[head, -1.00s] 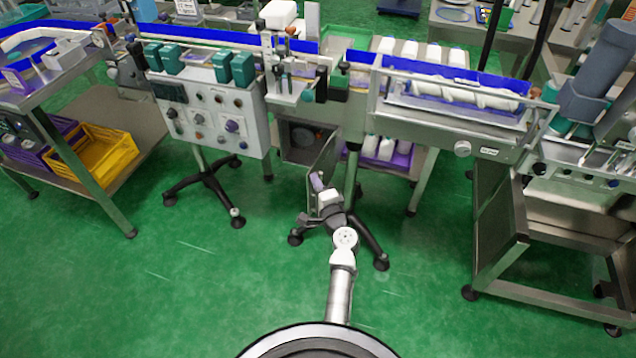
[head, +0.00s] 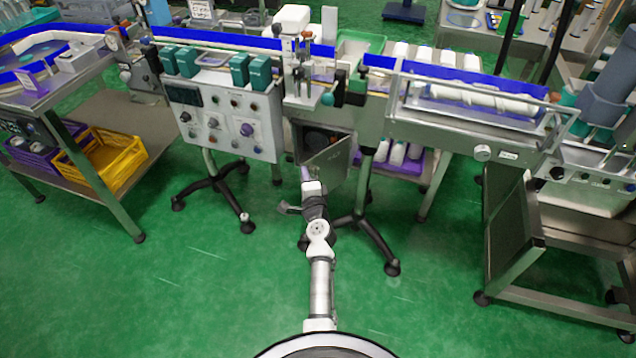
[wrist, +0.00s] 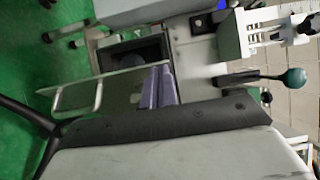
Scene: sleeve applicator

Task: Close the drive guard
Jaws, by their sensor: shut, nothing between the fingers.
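The drive guard (head: 332,162) is a grey metal panel hanging under the middle of the conveyor. It stands partly open, angled out from the housing, with the dark drive opening (head: 312,138) showing above and behind it. In the wrist view, the dark opening also shows (wrist: 137,60), with the guard seen at a steep angle beside it (wrist: 115,90). My gripper (head: 305,174) is at the guard's free left edge, with purple fingers shut and empty. The fingers also show in the wrist view (wrist: 157,88), overlapping the guard; whether they touch it I cannot tell.
A control box (head: 225,120) on a stand is left of the guard. A black-footed stand (head: 365,220) is close to my arm on the right. The conveyor (head: 460,115) runs above. Green floor (head: 200,290) is clear in front.

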